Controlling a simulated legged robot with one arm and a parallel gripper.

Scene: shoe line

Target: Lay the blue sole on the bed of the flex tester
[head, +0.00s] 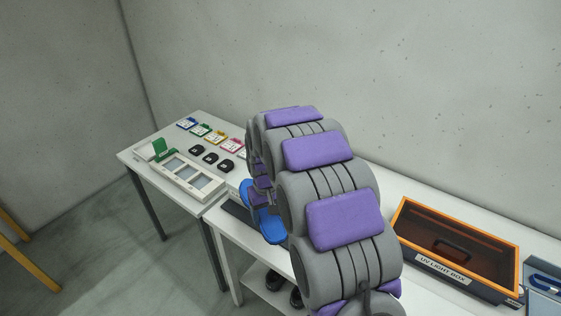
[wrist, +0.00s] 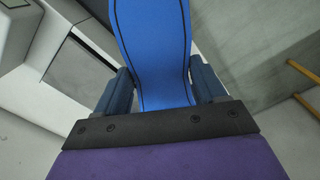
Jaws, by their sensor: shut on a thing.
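The blue sole (head: 268,226) hangs beside my arm near the front edge of the white tables. It also fills the upper middle of the wrist view (wrist: 155,45), a long blue piece with a dark line along its edges. My gripper (wrist: 163,88) is shut on the sole, one finger at each side of it. In the head view my arm hides most of the gripper. I cannot pick out the flex tester for certain.
The far table holds a white frame with grey panels (head: 190,178), a green bracket (head: 160,149), several coloured cards and black pieces. The orange-rimmed UV light box (head: 457,247) stands at right. Dark shoes (head: 275,280) sit on a lower shelf.

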